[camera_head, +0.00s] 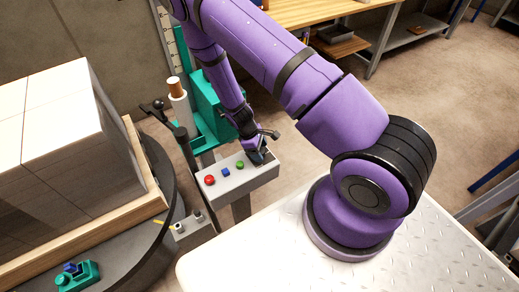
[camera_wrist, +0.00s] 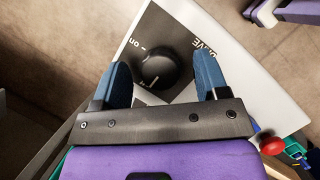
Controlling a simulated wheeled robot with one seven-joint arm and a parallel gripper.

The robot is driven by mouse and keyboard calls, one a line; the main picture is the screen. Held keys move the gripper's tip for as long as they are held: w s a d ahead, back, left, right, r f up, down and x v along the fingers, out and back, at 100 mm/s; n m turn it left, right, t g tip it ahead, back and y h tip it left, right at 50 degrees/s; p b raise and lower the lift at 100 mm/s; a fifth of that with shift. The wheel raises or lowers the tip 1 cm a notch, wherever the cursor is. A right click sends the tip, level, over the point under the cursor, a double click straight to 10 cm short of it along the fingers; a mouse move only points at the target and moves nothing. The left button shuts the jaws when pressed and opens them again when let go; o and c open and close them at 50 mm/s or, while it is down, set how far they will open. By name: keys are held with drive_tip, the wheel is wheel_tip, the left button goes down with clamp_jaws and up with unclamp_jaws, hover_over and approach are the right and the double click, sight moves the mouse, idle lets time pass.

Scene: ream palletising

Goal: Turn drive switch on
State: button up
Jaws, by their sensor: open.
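The drive switch is a round black knob (camera_wrist: 159,69) on a dark plate lettered "on" and "DRIVE" in the wrist view. The plate is on the grey control box (camera_head: 235,183), at its right end in the head view, where my arm hides most of it. My gripper (camera_wrist: 166,82) is open, with one blue finger on each side of the knob. I cannot tell whether either finger touches it; a gap shows on both sides. In the head view my gripper (camera_head: 259,157) is over the right end of the box.
A red button (camera_head: 209,180), a blue button (camera_head: 225,172) and a green button (camera_head: 240,164) sit left of my gripper on the box. A wrapped stack (camera_head: 70,150) on a wooden pallet stands at the left. A workbench (camera_head: 310,12) is behind.

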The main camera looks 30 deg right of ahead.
drive_tip(key=c, duration=0.9)
drive_tip(key=shift+c, duration=0.2)
drive_tip(key=shift+m, duration=0.4)
drive_tip(key=m+y, duration=0.1)
drive_tip(key=m, duration=0.2)
drive_tip(key=shift+w+d+m+g, duration=0.1)
drive_tip(key=shift+m+g, duration=0.2)
drive_tip(key=shift+g, duration=0.1)
drive_tip(key=m+y, duration=0.2)
drive_tip(key=m, duration=0.2)
drive_tip(key=shift+m, duration=0.3)
drive_tip(key=m+y, duration=0.2)
drive_tip(key=m, duration=0.2)
drive_tip(key=shift+d+m, duration=0.1)
drive_tip(key=shift+m, duration=0.2)
drive_tip(key=shift+m+t+y, duration=0.4)
drive_tip(key=shift+m+y, duration=0.3)
drive_tip(key=shift+m, duration=1.5)
